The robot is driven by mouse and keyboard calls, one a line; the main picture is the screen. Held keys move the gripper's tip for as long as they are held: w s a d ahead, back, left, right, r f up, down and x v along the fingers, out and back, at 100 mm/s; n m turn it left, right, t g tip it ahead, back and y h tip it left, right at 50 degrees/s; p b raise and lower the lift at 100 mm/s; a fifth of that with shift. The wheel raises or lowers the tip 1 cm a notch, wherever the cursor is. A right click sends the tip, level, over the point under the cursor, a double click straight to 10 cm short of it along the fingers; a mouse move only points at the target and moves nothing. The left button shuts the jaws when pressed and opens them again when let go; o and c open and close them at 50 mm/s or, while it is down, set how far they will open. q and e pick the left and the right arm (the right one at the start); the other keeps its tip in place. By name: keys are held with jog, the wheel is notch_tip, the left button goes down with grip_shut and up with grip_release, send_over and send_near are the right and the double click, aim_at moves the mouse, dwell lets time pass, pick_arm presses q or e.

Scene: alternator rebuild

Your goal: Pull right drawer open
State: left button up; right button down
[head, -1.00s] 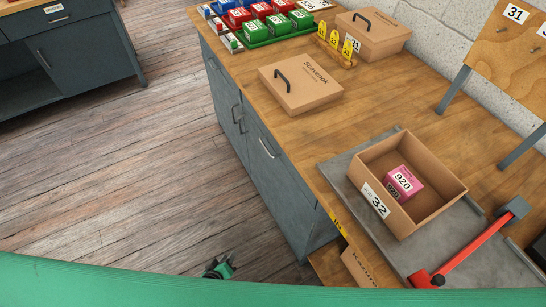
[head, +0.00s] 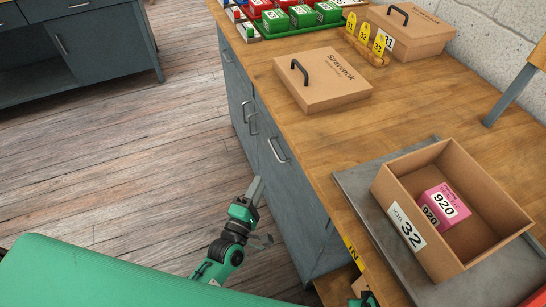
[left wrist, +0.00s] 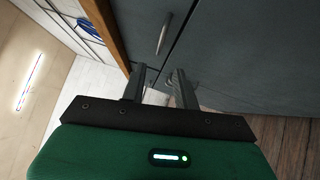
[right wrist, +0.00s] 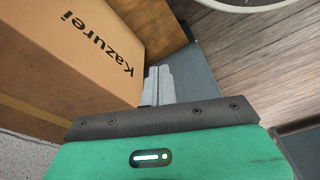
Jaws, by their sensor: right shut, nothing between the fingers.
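In the head view the grey cabinet under the bench has a right front panel (head: 290,195) with a silver bar handle (head: 277,150). It looks closed, with no gap seen. My left gripper (head: 257,190) is just below and left of that handle, apart from it. In the left wrist view the left fingers (left wrist: 158,82) are spread and empty, with a bar handle (left wrist: 164,33) ahead of them beside a panel seam. My right gripper (right wrist: 157,82) is shut and empty beside a cardboard box in the right wrist view; only part of it (head: 365,299) shows in the head view.
A Kazurei box (right wrist: 80,50) is beside my right gripper. The wood floor (head: 120,190) left of the cabinet is clear.

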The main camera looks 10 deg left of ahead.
pick_arm(q)
jog(key=x, duration=1.1)
jog(key=shift+a+f, duration=0.1)
grip_shut()
